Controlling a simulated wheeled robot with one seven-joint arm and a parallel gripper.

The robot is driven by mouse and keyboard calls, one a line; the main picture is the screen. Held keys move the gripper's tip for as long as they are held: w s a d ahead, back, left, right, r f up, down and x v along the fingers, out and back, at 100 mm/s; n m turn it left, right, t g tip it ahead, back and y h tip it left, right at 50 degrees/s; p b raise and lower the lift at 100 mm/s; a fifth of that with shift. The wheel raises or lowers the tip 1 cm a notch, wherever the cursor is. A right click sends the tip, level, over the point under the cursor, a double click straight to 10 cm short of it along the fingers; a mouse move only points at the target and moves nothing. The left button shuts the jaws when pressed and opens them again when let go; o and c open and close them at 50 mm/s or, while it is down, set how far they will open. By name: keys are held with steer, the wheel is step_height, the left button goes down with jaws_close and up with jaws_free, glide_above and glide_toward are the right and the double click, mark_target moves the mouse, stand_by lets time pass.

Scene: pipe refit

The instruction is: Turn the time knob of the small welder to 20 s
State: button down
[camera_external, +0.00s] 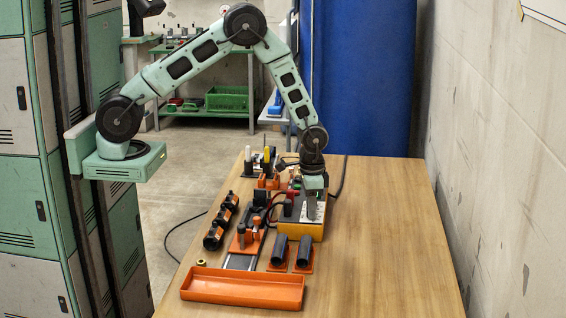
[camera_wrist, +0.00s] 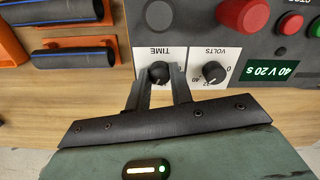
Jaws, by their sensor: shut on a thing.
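The small welder (camera_external: 302,230), a dark box with a yellow-orange lower part, stands on the wooden table under my gripper (camera_external: 312,205). In the wrist view its panel has a black time knob (camera_wrist: 159,73) on a white plate marked TIME, seen upside down. My gripper (camera_wrist: 160,76) is shut on this knob, one finger on each side. The knob's scale and pointer are mostly hidden by the fingers, so its setting cannot be read. Beside it is the volts knob (camera_wrist: 213,72).
Red buttons (camera_wrist: 240,14) and a grey round knob (camera_wrist: 159,13) sit close by on the panel. Black pipes in orange holders (camera_wrist: 75,57) stand beside the welder. An orange tray (camera_external: 243,288) lies at the table's front. The table's right side is clear.

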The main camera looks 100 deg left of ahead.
steer(key=shift+m, duration=0.5)
steer(key=c, duration=1.2)
jaws_free()
steer(key=shift+c, duration=0.2)
step_height(320, 180, up, 18)
steer(key=b, duration=0.2)
steer(key=shift+f, duration=0.25)
